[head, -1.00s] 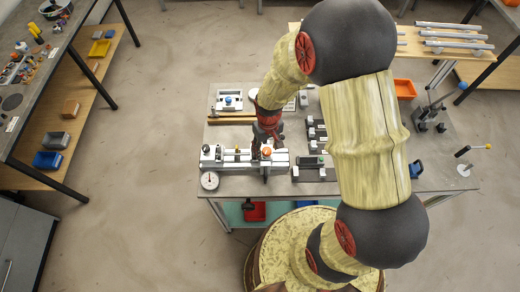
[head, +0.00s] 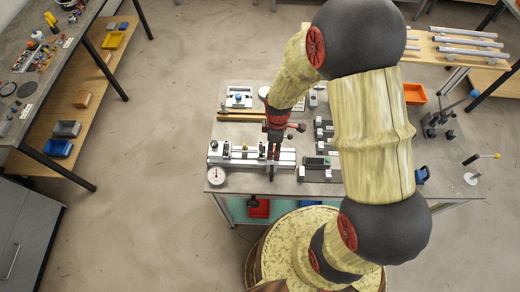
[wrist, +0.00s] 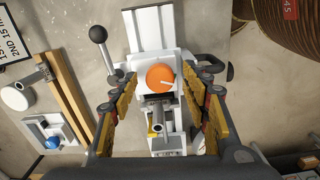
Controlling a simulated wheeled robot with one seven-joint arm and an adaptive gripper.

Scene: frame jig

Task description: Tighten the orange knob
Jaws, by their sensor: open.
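The orange knob (wrist: 160,77) is round with a pale mark on its face and sits on a white and grey jig (wrist: 149,30). In the wrist view my gripper (wrist: 161,82) is open, with one finger on each side of the knob and a gap on both sides. In the head view my gripper (head: 275,152) points down over the right part of the jig (head: 225,153). It hides the knob there. I cannot tell how far the fingertips reach down beside the knob.
A black ball-ended lever (wrist: 98,34) stands left of the knob in the wrist view. A dial gauge (head: 216,175) lies at the table's front left. A wooden bar (head: 240,117) and a blue-knobbed fixture (head: 238,98) are behind the jig. Dark clamps (head: 322,135) stand to the right.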

